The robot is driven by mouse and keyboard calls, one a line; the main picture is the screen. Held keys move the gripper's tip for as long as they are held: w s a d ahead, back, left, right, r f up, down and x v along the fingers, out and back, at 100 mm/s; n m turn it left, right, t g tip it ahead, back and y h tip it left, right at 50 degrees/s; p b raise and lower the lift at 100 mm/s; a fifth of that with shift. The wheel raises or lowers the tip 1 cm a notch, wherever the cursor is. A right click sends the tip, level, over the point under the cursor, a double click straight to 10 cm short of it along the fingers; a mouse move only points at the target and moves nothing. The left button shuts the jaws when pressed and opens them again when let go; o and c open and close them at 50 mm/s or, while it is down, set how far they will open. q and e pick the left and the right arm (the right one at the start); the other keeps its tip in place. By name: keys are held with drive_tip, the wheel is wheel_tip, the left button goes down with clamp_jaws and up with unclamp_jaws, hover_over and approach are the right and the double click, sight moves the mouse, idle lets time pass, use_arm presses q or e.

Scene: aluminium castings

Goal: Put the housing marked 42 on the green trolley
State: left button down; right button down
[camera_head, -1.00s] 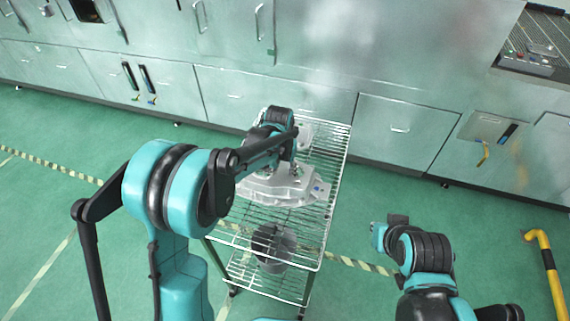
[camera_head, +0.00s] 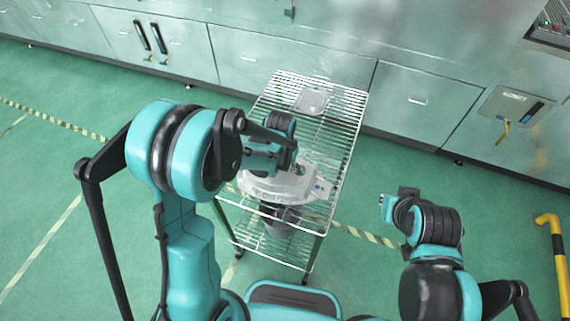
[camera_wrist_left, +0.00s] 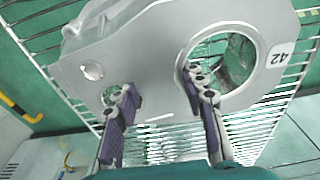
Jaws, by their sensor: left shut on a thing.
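The housing marked 42 (camera_head: 283,187) is a pale grey cast plate with a large round hole and smaller ones. In the left wrist view the housing (camera_wrist_left: 150,40) shows its 42 label at the right. My left gripper (camera_head: 296,168) is shut on it. In the left wrist view the gripper's fingers (camera_wrist_left: 157,92) reach into a small hole and the large hole, gripping the metal between. The housing is over the near part of a wire rack (camera_head: 338,130) with dark green legs; whether it touches the wires is unclear. No separate green trolley shows. My right gripper's fingers are not visible.
Another pale casting (camera_head: 312,100) lies at the rack's far end. A dark round pot (camera_head: 282,222) is on the lower shelf. Metal cabinets (camera_head: 425,95) line the back. Green floor at the left is open.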

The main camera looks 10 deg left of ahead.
sight(283, 172)
use_arm(q)
drive_tip(key=shift+f, duration=0.1)
drive_tip(key=c, duration=0.9)
unclamp_jaws()
wheel_tip(283, 172, up, 12)
drive_tip(key=s+p, duration=0.2)
drive_tip(key=p, duration=0.1)
drive_tip(key=s+a+r+n+t, duration=0.1)
drive_tip(key=s+a+r+t, duration=0.2)
drive_tip(key=s, duration=0.3)
drive_tip(key=s+a+r+n+t, duration=0.1)
drive_tip(key=s+a+r+t, duration=0.1)
drive_tip(key=s+a+r, duration=0.3)
drive_tip(key=s+r, duration=0.1)
drive_tip(key=s, duration=0.1)
drive_tip(key=shift+s+t, duration=0.3)
drive_tip(key=shift+t, duration=0.1)
